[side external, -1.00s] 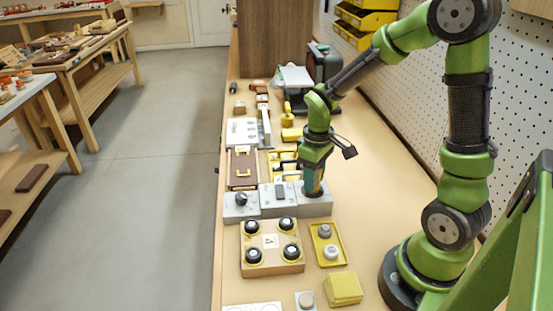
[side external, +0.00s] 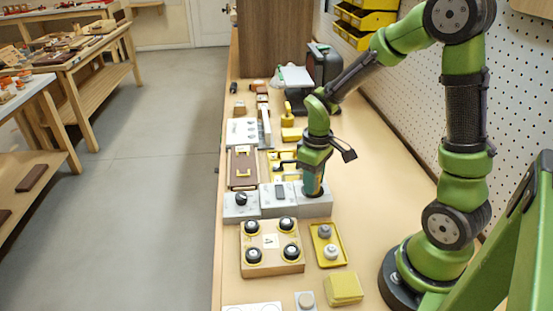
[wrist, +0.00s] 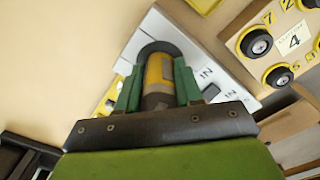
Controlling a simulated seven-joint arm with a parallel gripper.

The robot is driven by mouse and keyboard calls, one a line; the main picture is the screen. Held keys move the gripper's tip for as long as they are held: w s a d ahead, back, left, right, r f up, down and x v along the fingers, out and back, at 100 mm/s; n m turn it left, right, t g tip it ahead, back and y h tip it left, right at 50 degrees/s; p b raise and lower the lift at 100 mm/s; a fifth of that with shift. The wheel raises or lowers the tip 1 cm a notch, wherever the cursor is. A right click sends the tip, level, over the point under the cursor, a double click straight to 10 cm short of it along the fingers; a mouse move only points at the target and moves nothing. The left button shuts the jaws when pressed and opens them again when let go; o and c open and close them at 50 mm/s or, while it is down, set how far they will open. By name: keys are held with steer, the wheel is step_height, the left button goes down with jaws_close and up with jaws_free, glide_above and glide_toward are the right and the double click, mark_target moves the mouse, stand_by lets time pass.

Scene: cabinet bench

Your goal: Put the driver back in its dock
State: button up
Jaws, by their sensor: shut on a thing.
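The driver (wrist: 158,72) shows in the wrist view as a yellow and dark grey cylinder between the green fingers. My gripper (wrist: 157,88) is shut on it. In the side view my gripper (side external: 313,185) points down over the right-hand grey block (side external: 316,208), which appears to be the dock. The driver's far end meets a dark rounded shape on the pale grey block (wrist: 187,50) in the wrist view. I cannot tell how deep the driver sits there, and the fingers hide part of it.
Two more grey blocks stand to the left, one with a black knob (side external: 241,199) and one with a dark switch (side external: 279,193). A wooden box with several black knobs (side external: 270,268) and a yellow tray (side external: 314,248) lie in front.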

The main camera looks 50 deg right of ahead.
steer(key=o, duration=1.3)
steer(key=shift+r, duration=3.5)
